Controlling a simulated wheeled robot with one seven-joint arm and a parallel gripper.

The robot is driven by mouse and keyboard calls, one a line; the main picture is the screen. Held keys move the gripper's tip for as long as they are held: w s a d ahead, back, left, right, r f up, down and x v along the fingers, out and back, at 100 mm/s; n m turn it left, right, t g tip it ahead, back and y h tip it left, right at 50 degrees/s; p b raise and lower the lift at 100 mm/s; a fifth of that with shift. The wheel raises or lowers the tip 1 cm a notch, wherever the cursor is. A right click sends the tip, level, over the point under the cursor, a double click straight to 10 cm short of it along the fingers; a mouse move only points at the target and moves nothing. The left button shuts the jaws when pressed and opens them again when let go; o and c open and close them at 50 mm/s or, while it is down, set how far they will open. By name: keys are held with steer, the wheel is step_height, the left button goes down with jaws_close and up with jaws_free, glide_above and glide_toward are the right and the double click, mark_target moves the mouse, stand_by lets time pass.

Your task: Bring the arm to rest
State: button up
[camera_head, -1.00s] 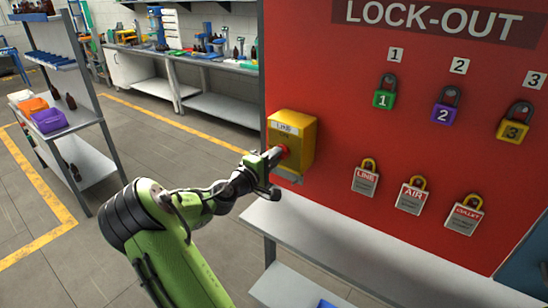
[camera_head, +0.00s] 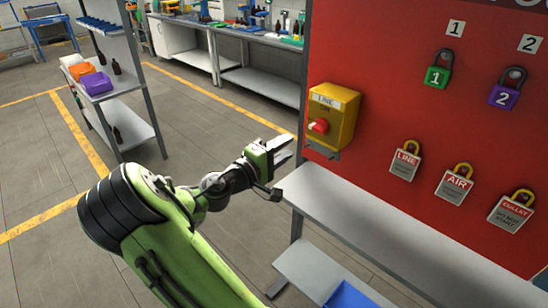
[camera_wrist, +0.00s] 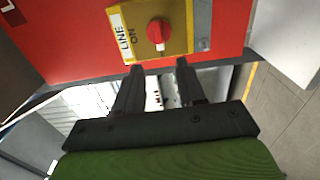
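My green arm reaches in from the bottom of the head view. My gripper (camera_head: 288,150) is open and empty, a little left of and below the yellow switch box (camera_head: 335,112) and clear of it. The wrist view shows my gripper's two dark fingers (camera_wrist: 160,68) apart with nothing between them. The red knob (camera_head: 318,126) on the box is free of my gripper. In the wrist view the knob (camera_wrist: 158,31) lies just beyond the fingertips, beside a label reading LINE ON.
The red lock-out board (camera_head: 395,115) carries padlocks and tags, including the green padlock (camera_head: 438,72) and purple padlock (camera_head: 507,88). A grey shelf (camera_head: 370,215) runs below it, with a blue bin (camera_head: 350,296) lower down. A bottle rack (camera_head: 120,85) stands left; open floor lies between.

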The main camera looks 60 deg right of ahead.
steer(key=shift+w+a, duration=0.15)
steer(key=shift+a, duration=0.85)
steer(key=shift+w+a, duration=0.15)
steer(key=shift+a, duration=0.8)
